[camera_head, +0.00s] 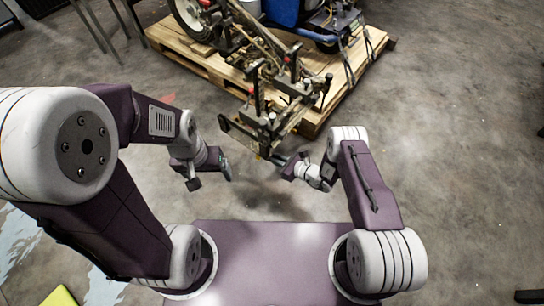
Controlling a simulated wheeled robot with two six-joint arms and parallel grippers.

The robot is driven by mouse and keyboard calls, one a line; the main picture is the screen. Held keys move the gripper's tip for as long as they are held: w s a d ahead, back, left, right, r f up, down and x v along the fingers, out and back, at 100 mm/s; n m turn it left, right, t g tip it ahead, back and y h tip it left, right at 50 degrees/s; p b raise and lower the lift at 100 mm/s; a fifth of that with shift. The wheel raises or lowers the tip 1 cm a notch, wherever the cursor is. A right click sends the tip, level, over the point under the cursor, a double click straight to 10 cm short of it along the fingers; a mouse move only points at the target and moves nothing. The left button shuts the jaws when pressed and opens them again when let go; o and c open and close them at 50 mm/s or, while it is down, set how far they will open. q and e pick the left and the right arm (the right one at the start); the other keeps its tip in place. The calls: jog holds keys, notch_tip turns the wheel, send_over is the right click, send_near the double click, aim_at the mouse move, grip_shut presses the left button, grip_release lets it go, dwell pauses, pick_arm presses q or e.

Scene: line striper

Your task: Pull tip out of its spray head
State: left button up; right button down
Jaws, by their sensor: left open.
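The line striper (275,45) stands on a wooden pallet, its black bracket assembly (268,122) reaching out over the pallet's near edge. The tip and its spray head are too small and dark to make out on this assembly. My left gripper (209,178) is open and empty, above the floor, left of and nearer than the assembly and apart from it. My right gripper (291,166) is close to the lower right end of the assembly. I cannot tell whether it touches anything there or how its jaws stand.
The wooden pallet (210,64) lies behind the assembly. Thin dark metal legs (97,27) stand at the upper left. A yellow-green object (60,297) lies at the lower left.

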jog(key=shift+s+d, duration=0.15)
jog(key=shift+d, duration=0.1)
jog(key=shift+s+d+p, duration=0.45)
jog(key=shift+s+d, duration=0.25)
jog(key=shift+d, duration=0.2)
jog(key=shift+s+d+p, duration=0.4)
jog(key=shift+s+d, duration=0.25)
jog(key=shift+d, duration=0.25)
